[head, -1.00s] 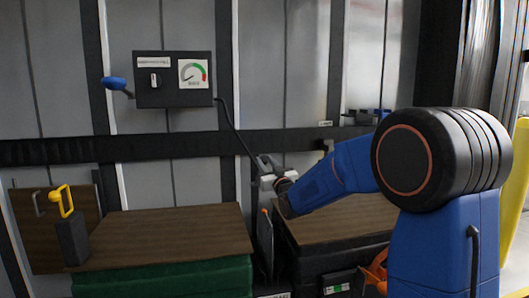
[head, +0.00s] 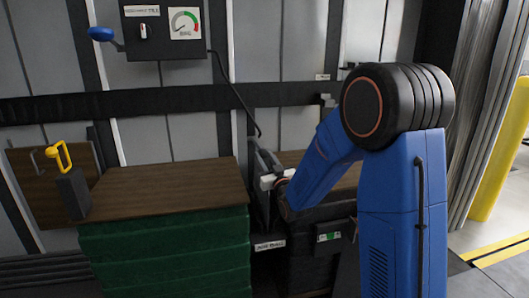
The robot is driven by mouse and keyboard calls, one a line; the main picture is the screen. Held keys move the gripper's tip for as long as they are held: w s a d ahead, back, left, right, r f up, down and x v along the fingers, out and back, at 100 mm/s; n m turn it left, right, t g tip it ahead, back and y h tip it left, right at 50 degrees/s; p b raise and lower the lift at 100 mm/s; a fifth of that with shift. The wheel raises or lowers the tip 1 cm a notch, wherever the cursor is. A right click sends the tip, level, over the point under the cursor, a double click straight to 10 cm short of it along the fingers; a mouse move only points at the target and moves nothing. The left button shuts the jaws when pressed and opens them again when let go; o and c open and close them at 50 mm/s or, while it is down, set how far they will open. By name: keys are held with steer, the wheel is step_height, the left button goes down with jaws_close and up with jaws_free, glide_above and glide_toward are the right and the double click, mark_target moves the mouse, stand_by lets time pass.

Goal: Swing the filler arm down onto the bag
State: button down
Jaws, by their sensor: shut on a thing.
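My gripper (head: 270,181) is small in the head view, over the narrow gap between two stacks of cargo. It is shut on a grey part at the lower end of the black hose, which I take to be the filler arm (head: 259,160). The hose (head: 232,88) runs up to the black gauge box (head: 165,32) on the wall. The bag is in the dark gap below my gripper, near a white label (head: 270,245), but I cannot make out its shape. Whether the filler arm touches the bag is hidden by my gripper and arm.
A wood-topped green stack (head: 165,240) stands left of the gap, and a dark stack (head: 312,255) stands right. A yellow-handled dark block (head: 72,195) sits at the left stack's corner. A blue handle (head: 101,34) sticks out from the gauge box. Open floor (head: 490,225) lies right.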

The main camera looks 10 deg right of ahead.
steer(key=shift+f, duration=0.2)
steer(key=c, duration=1.4)
jaws_free()
steer(key=shift+d, duration=0.1)
